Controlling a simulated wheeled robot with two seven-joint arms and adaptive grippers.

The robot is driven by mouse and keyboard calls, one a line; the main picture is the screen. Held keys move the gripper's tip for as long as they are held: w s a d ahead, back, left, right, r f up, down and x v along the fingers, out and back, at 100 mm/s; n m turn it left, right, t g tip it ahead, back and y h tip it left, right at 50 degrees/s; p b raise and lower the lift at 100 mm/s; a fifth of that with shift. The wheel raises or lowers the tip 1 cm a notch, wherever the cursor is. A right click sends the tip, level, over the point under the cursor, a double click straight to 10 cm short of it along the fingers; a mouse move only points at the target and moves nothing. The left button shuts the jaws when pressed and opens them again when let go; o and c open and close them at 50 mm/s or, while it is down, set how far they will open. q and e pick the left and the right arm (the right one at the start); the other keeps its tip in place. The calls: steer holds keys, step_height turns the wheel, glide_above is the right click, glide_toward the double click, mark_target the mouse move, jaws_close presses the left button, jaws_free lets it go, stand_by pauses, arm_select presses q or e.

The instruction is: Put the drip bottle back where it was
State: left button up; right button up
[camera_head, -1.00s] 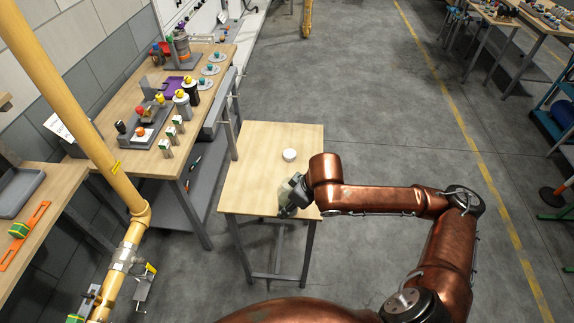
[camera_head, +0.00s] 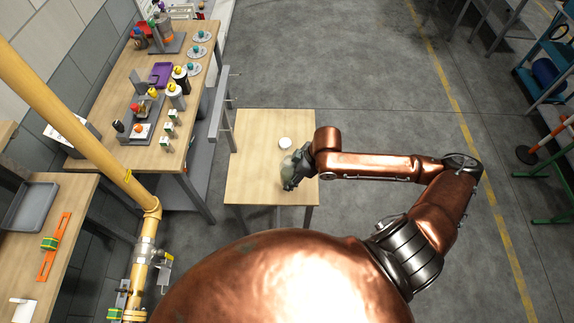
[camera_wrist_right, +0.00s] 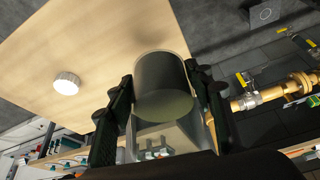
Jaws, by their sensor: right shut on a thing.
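My right gripper (camera_head: 293,172) is over the near part of the small wooden table (camera_head: 246,180). It is shut on a smooth, translucent grey-green cylinder (camera_wrist_right: 163,85), which looks like the drip bottle. In the wrist view the cylinder sits between the two dark fingers (camera_wrist_right: 163,108). In the head view the gripper mostly hides it, and only a pale patch (camera_head: 287,165) shows. I cannot tell whether it touches the tabletop. A white round cap-like piece (camera_head: 284,143) lies on the table just beyond the gripper; it also shows in the wrist view (camera_wrist_right: 66,83). My left gripper is not in view.
A long workbench (camera_head: 118,82) at the left holds yellow-capped bottles (camera_head: 176,96), small white-and-green bottles (camera_head: 169,130), a purple tray (camera_head: 161,73) and several discs. A yellow pipe (camera_head: 75,110) rises at the left. The small table's left part is bare.

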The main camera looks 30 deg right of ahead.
steer(key=w+d+f, duration=0.1)
steer(key=w+f, duration=0.1)
steer(key=w, duration=0.1)
steer(key=w+d+f+p, duration=0.1)
steer(key=w+f, duration=0.1)
steer(key=w+d+f, duration=0.2)
steer(key=w+f, duration=0.1)
steer(key=shift+w, duration=0.35)
steer(key=shift+w+d+f, duration=0.2)
steer(key=shift+w+f, duration=0.15)
steer(key=shift+f, duration=0.1)
steer(key=f, duration=0.1)
steer(key=f+p, duration=0.1)
steer(key=f, duration=0.1)
steer(key=shift+w, duration=0.2)
steer(key=shift+d+f, duration=0.1)
steer(key=shift+f, duration=0.2)
steer(key=shift+f, duration=0.1)
steer(key=o, duration=1.3)
steer(key=shift+o, duration=0.2)
